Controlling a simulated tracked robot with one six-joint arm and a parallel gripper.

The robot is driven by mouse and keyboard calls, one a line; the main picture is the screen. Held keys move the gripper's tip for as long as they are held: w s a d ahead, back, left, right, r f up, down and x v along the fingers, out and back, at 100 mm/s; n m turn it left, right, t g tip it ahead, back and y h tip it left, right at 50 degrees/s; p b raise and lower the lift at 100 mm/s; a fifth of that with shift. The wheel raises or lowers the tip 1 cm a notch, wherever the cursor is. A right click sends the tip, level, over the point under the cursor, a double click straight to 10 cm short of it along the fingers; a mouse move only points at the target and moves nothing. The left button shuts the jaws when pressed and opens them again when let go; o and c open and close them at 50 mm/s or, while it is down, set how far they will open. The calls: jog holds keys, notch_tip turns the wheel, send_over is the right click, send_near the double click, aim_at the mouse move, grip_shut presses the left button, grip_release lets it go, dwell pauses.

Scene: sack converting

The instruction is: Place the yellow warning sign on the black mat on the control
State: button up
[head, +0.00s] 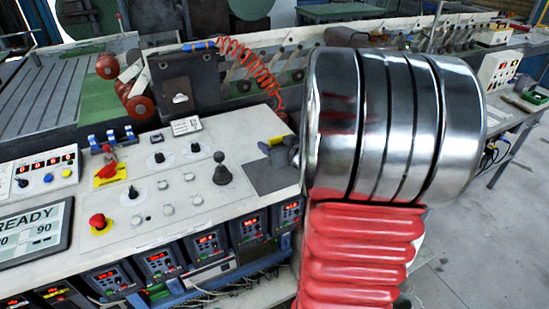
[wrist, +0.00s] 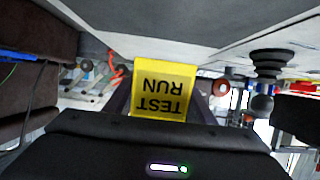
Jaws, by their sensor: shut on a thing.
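The yellow warning sign (wrist: 165,88) reads "TEST RUN" and appears upside down in the wrist view. My gripper (wrist: 160,108) is shut on it, with a dark finger on each side. In the head view only a small yellow piece of the sign (head: 277,141) shows at the gripper (head: 288,147), left of my silver wrist. The black mat (head: 268,178) looks dark grey and lies flat on the right end of the control panel (head: 185,215). The sign appears above the mat's far edge; the gap is hard to judge. My arm hides the mat's right side.
A black ball-topped lever (head: 221,172) stands just left of the mat. A red stop button (head: 98,221), a red switch on a yellow plate (head: 108,170) and several knobs are further left. A dark box (head: 187,80) and red coiled cable (head: 250,62) are behind.

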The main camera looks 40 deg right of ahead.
jog(key=shift+f, duration=0.55)
jog(key=shift+f, duration=1.85)
jog(key=shift+f, duration=0.1)
jog(key=o, duration=1)
jog(key=shift+o, duration=0.2)
